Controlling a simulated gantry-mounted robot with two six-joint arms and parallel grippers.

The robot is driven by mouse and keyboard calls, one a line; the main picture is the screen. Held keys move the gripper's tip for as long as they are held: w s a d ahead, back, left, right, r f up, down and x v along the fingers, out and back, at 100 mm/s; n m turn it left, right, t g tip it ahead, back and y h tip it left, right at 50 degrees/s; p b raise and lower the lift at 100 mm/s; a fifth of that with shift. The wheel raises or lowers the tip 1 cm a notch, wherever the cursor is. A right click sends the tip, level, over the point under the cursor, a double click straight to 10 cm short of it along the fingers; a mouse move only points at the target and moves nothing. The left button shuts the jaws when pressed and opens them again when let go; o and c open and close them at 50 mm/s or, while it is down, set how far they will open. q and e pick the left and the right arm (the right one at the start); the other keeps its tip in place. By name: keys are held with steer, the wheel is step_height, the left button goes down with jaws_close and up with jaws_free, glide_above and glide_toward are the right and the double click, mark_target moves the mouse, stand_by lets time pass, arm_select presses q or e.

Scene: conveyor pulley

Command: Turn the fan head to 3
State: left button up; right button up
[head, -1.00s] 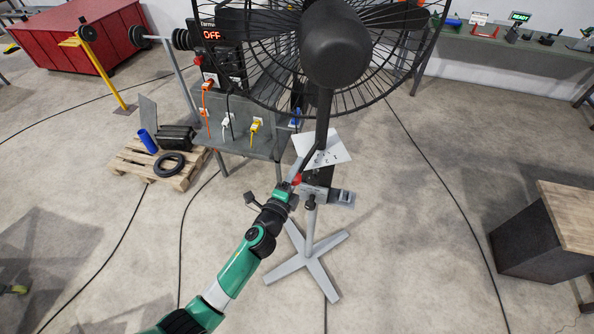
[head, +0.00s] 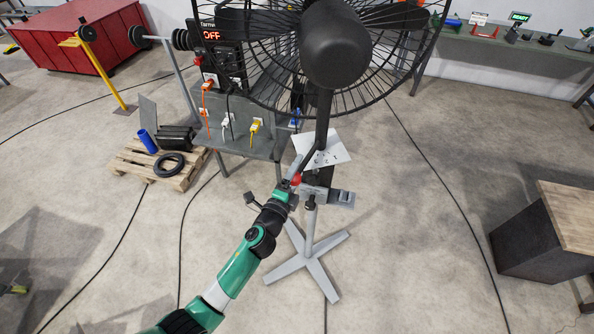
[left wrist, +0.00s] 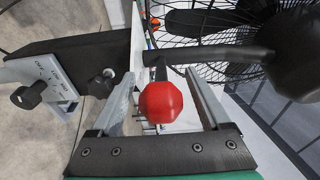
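The black fan head (head: 337,45) sits on a grey stand with a cross foot. Below it is a pale plate with marks (head: 336,152), partly covered by the fan's black bar; I cannot read all its numbers. A red knob (left wrist: 161,102) ends a dark handle from the fan; it also shows small in the head view (head: 296,179). My left gripper (left wrist: 163,100) is open, with one finger on each side of the red knob. It also shows at the stand in the head view (head: 297,172). My right gripper is out of view.
A control box with a dark knob (left wrist: 28,96) is on the stand. A panel reading OFF (head: 212,35) and plugged cables (head: 255,127) stand behind left. A pallet (head: 178,178) lies left; a wooden-topped cabinet (head: 545,235) stands right. Cables cross the floor.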

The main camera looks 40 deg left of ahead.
arm_select(q)
steer(key=shift+s, duration=0.1)
steer(key=v, duration=1.1)
steer(key=shift+s+p, duration=0.2)
steer(key=shift+p, duration=0.25)
steer(key=shift+d+r, duration=0.1)
steer(key=shift+c, duration=0.2)
